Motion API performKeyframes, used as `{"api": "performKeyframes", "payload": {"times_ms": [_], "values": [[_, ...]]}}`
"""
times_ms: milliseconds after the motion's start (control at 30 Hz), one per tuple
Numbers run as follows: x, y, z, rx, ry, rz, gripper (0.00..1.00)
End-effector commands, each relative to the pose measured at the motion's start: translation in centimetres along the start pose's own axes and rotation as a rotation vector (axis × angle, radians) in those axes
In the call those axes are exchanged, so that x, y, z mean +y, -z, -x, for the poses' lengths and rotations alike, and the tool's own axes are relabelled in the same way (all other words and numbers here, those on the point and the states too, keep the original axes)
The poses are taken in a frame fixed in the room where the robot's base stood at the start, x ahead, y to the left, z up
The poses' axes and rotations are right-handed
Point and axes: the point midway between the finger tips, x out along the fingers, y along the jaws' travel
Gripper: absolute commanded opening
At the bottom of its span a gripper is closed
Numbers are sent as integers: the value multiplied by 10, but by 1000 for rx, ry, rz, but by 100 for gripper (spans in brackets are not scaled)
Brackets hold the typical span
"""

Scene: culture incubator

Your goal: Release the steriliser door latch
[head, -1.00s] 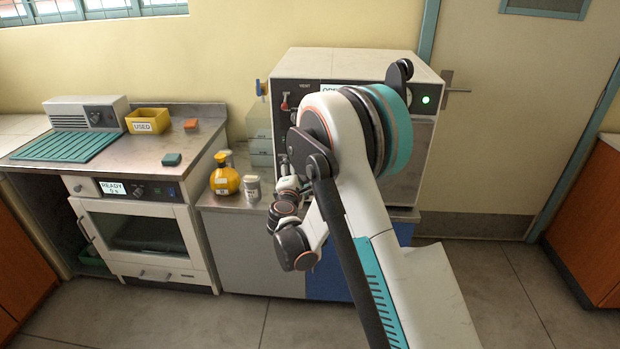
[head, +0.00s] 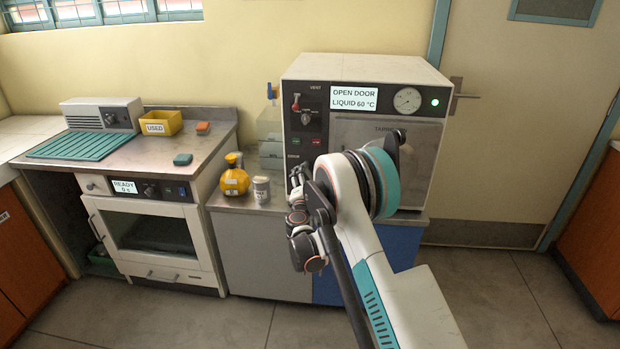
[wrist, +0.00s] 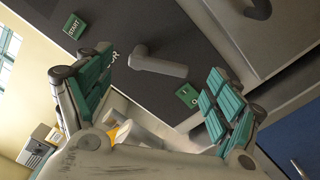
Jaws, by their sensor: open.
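The steriliser (head: 365,69) stands on the counter, a white box with a dark control panel and a grey door (head: 385,138). Its display reads OPEN DOOR, LIQUID 60 °C. In the wrist view a grey lever latch (wrist: 158,64) sits on the dark panel, beside lettering that ends in "OR". My gripper (wrist: 160,70) is open, with its green-padded fingers on either side of the lever in the picture. I cannot tell whether they touch it. In the head view my gripper (head: 297,178) is at the lower left of the steriliser front, and the latch is hidden behind it.
A yellow bottle (head: 234,182) and a grey can (head: 262,190) stand left of the steriliser, close to my gripper. A white oven (head: 150,235) stands at left. The floor in front is clear.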

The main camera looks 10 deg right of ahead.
Motion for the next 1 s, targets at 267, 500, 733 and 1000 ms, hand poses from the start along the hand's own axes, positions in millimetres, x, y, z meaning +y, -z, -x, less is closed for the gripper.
{"api": "performKeyframes", "payload": {"times_ms": [267,500,733,1000], "values": [[-2,1,-41,0,0,0,84],[0,0,-51,0,0,-1,84],[0,0,-51,0,0,-1,80],[0,0,-51,0,0,-1,39]]}}
